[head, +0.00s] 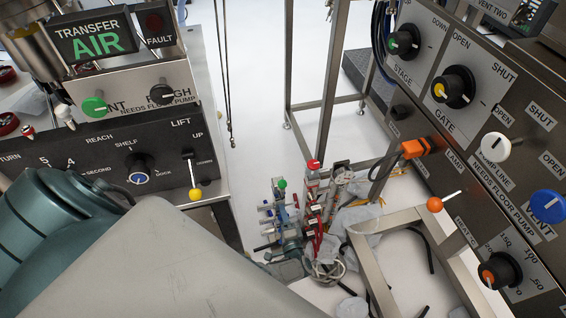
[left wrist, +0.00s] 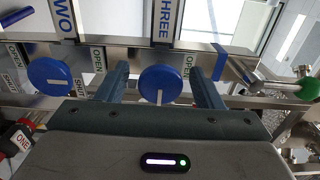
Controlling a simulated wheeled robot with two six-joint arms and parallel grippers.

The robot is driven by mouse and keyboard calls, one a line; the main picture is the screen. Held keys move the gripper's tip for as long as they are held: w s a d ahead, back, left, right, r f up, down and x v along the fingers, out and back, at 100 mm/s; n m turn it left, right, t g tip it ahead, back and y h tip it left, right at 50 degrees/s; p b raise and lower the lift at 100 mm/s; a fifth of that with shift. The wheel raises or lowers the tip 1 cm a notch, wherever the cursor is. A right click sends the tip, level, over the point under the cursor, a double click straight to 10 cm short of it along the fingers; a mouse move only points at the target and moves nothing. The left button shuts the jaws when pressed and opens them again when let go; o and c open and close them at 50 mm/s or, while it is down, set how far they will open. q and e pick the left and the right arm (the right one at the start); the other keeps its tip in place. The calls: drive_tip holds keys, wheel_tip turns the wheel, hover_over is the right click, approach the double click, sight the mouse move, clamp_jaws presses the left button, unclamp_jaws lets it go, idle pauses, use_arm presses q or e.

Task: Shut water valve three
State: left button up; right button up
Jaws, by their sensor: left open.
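In the left wrist view, the round blue knob of water valve three (left wrist: 166,86) sits below the label THREE (left wrist: 163,22). Its white mark points down in the picture, toward my gripper body. An OPEN label stands right of the knob. My left gripper (left wrist: 160,70) is open, with one finger on each side of the knob. Gaps show beside the knob; I cannot tell how deep the fingers reach. In the head view, my left arm's grey link covers the lower left, and its gripper is small and hard to make out among the low equipment.
A second blue knob (left wrist: 48,73) under label TWO sits just left of my gripper. A green ball handle (left wrist: 306,88) is at the right.

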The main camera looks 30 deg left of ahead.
use_arm(q)
drive_tip(key=v, duration=1)
drive_tip(key=shift+s+d+p, duration=0.25)
drive_tip(key=shift+s+p, duration=0.1)
drive_tip(key=shift+p, duration=0.1)
use_arm(e)
drive_tip(key=x, duration=0.3)
drive_tip(key=shift+s+f, duration=0.2)
drive_tip(key=shift+r, duration=0.1)
